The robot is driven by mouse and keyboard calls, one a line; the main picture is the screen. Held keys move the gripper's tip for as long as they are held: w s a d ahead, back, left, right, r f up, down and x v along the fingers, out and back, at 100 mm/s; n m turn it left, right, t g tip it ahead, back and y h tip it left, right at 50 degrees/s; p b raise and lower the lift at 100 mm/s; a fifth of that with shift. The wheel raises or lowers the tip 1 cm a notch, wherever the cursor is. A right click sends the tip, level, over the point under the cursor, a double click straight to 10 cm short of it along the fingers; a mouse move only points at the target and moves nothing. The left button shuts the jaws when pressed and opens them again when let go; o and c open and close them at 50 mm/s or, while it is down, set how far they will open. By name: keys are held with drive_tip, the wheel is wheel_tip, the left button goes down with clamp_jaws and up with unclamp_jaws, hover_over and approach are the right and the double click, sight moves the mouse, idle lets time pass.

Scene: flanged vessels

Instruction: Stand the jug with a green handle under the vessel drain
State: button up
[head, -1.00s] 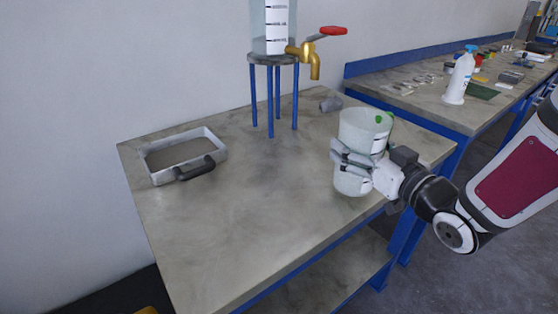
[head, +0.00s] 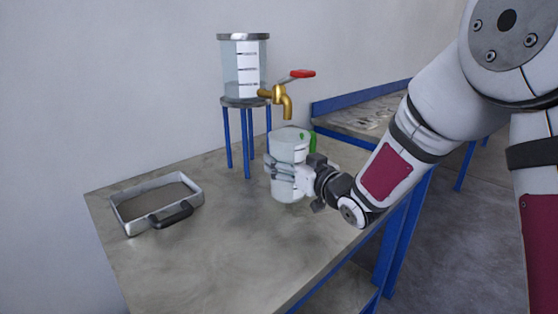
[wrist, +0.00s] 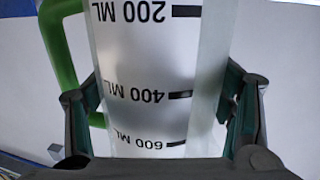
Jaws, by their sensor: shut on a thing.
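The jug (head: 290,147) is clear, with a green handle (head: 312,142) on its far right side. My gripper (head: 284,172) is shut around the jug's body and holds it upright. In the wrist view the jug (wrist: 150,70) fills the middle between my two fingers, its scale upside down and its green handle (wrist: 62,50) at the left. The vessel (head: 243,68) stands on a round stand with blue legs (head: 228,135). Its brass drain tap (head: 284,100) has a red lever (head: 302,74). The jug's rim shows just below the spout. Whether its base touches the table is unclear.
A grey-framed tray (head: 128,222) with a black handle (head: 172,216) lies on the left of the table (head: 220,240). The table's front and middle are clear. A second bench (head: 360,118) stands behind at the right, partly hidden by my arm.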

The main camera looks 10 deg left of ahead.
drive_tip(key=x, duration=0.4)
drive_tip(key=shift+f, duration=0.6)
drive_tip(key=shift+f+b, duration=0.1)
drive_tip(key=shift+b, duration=0.2)
drive_tip(key=shift+f, duration=0.1)
drive_tip(key=o, duration=1.2)
drive_tip(key=shift+r, duration=0.25)
drive_tip(key=p+v, duration=0.1)
drive_tip(key=v, duration=1.1)
